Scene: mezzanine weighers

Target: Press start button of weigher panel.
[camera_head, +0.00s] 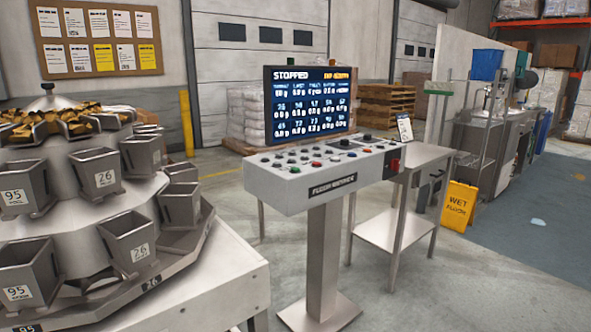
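The weigher panel (322,178) is a grey sloped console on a single steel pedestal (324,262), right of the picture's middle. Several small buttons and knobs, dark, pale and coloured, sit on its top face. Their labels are too small to read, so I cannot tell which is the start button. A larger red control (395,164) is on the right end of its front. The screen (310,104) behind the buttons reads "STOPPED" above rows of figures. Neither of my grippers is in view, and nothing touches the panel.
The multihead weigher (100,205) with numbered buckets fills the left side. A steel table (408,195) stands just right of the panel. A yellow wet floor sign (459,206) stands farther right. The floor in front of the pedestal is clear.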

